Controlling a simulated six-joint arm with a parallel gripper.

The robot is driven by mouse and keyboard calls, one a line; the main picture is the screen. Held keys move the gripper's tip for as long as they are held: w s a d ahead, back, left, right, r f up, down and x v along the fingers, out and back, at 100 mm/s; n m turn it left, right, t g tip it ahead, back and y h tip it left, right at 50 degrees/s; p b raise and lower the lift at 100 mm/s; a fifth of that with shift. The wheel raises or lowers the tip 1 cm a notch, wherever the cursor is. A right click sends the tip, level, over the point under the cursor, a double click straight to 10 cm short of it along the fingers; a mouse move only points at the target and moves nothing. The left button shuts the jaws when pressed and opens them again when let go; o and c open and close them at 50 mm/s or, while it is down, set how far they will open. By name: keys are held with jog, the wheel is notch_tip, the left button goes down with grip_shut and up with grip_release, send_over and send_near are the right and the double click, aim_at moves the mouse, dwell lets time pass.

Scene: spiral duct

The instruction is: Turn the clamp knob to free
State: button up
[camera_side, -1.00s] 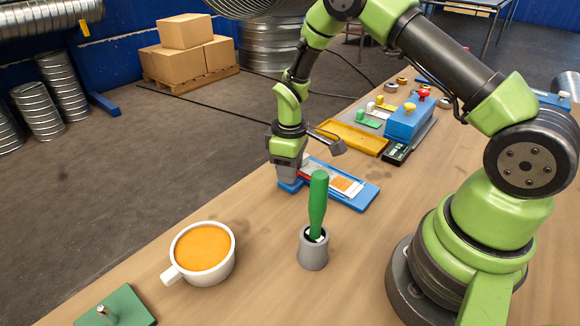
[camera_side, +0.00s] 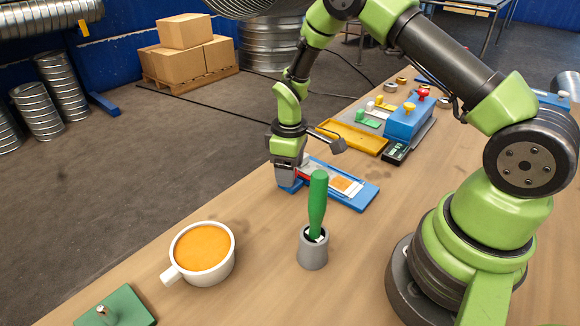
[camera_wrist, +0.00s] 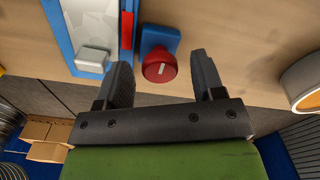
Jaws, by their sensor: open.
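The clamp knob (camera_wrist: 159,66) is red with a pale line on its face and sits on a blue base (camera_wrist: 160,37) in the wrist view. The blue tray (camera_side: 362,201) beside it holds a white sheet with an orange patch and a red strip (camera_wrist: 127,30). My gripper (camera_wrist: 162,72) is open, with one dark finger on each side of the knob in the picture. I cannot tell whether either finger touches it. In the side view my gripper (camera_side: 287,182) is low at the tray's left end, and the knob is hidden behind it.
A green-handled tool (camera_side: 318,205) stands in a grey cup (camera_side: 313,252) near my gripper. A white mug (camera_side: 212,274) with orange contents is at the front left. A yellow tray (camera_side: 352,138) and a blue block (camera_side: 408,122) stand behind. Bare table lies between.

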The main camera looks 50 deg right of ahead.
notch_tip(320, 180, up, 10)
dwell(0.4)
jog(key=s+a+r+m+t, duration=0.2)
jog(key=s+r, duration=0.2)
jog(key=r, duration=0.5)
jog(key=s+a+r+m+t+y, duration=0.1)
jog(key=s+a+r+m+t, duration=0.1)
jog(key=s, duration=0.6)
jog(key=s+a+r+m+t+y, duration=0.1)
jog(key=s+a+r+m+t, duration=0.1)
jog(key=s+r, duration=0.5)
jog(key=s+m+t, duration=0.1)
jog(key=m, duration=0.1)
jog(key=shift+a+m, duration=0.3)
jog(key=shift+a, duration=0.1)
